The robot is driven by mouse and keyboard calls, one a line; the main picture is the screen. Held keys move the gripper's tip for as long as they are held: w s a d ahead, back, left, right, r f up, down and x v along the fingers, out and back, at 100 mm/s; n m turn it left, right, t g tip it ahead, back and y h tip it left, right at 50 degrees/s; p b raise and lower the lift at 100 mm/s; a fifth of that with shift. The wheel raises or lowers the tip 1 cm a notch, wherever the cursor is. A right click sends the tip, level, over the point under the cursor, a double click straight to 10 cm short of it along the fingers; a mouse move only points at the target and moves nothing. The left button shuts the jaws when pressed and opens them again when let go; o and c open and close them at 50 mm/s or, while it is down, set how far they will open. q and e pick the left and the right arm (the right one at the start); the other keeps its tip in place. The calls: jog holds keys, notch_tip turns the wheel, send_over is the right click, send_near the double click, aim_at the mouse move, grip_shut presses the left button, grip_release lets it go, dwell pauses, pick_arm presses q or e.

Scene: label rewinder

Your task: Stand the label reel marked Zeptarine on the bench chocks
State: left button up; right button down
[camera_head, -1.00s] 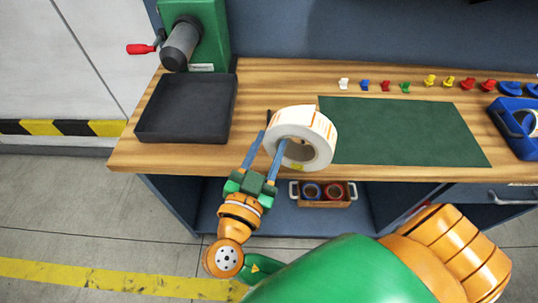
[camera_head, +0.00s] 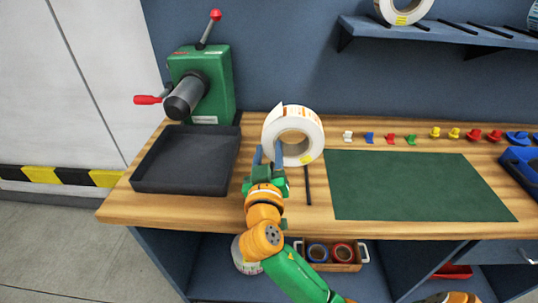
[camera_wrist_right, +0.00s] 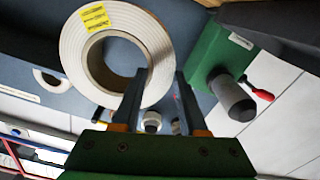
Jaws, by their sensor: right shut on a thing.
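A white label reel (camera_head: 312,128) with orange print and a yellow sticker is upright above the bench, between the tray and the green mat. My right gripper (camera_head: 268,155) is shut on the reel's ring wall at its lower left. In the right wrist view, the reel (camera_wrist_right: 73,48) shows its sticker, too small to read, and the gripper's fingers (camera_wrist_right: 160,95) straddle the wall, one in the core hole. A dark strip (camera_head: 307,185), apparently one bench chock, lies on the wood below the reel; any second one is hidden by my arm. My left gripper is not in view.
A black tray (camera_head: 150,185) and a green rewinder (camera_head: 222,95) with red-knobbed handles stand at left. A green mat (camera_head: 420,185) lies right, with coloured pieces behind it. A shelf (camera_head: 450,35) above holds another reel (camera_head: 405,12). A blue bin (camera_head: 515,170) is far right.

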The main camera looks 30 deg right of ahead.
notch_tip(320, 180, down, 8)
jog(key=b, duration=0.6)
jog(key=shift+c, duration=1.8)
grip_release()
jog(key=shift+r, duration=0.1)
jog(key=shift+s, duration=0.1)
